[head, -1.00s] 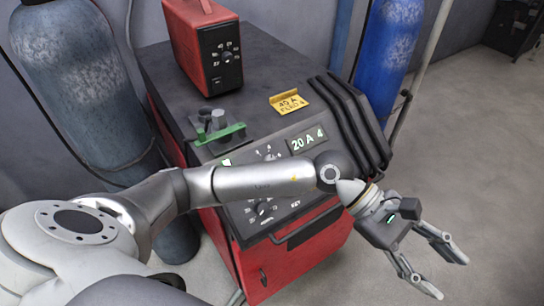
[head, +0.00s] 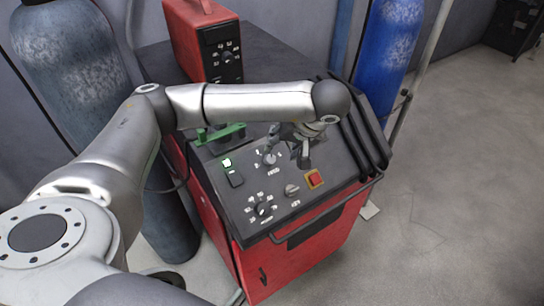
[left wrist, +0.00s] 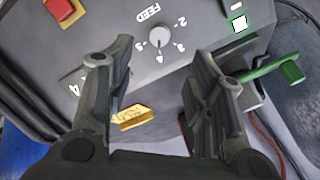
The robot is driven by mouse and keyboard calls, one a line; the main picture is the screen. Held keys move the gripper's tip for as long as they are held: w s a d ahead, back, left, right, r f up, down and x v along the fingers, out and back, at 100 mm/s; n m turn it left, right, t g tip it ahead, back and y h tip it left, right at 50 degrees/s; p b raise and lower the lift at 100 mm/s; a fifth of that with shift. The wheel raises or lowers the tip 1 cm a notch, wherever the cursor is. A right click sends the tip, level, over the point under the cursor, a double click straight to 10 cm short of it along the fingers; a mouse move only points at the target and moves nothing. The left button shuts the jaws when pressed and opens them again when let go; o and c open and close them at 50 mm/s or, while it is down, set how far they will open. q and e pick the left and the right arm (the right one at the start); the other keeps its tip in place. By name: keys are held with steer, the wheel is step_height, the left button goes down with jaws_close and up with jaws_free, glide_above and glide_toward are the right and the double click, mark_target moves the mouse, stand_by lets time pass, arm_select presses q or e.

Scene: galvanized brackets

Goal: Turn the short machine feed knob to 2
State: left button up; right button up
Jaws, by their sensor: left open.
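The feed knob (head: 270,159) is a small grey round knob on the sloping panel of the red and black machine. In the left wrist view the knob (left wrist: 155,42) shows upside down, with "FEED" and white numerals around it, a 2 among them. I cannot tell where its pointer stands. My left gripper (head: 289,147) is over the panel, close to the knob; its contact with the panel cannot be judged. In the left wrist view its fingers (left wrist: 165,78) are spread wide and empty, with the knob beyond and between them. My right gripper is not in view.
A red box (head: 189,35) with its own dial stands on the machine top. A green-handled part (head: 222,134), a larger dial (head: 263,209), a smaller knob (head: 292,190) and a red button (head: 314,179) are nearby. A yellow tag (left wrist: 133,117) shows. Gas cylinders flank the machine.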

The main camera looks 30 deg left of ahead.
mark_target(271, 158)
arm_select(q)
steer(key=p+x, duration=0.3)
steer(key=x, duration=0.6)
steer(key=shift+a, duration=0.1)
steer(key=shift+a+f, duration=0.15)
steer(key=shift+f, duration=0.25)
steer(key=shift+c, duration=0.3)
steer(key=shift+w, duration=0.1)
steer(key=c, duration=1)
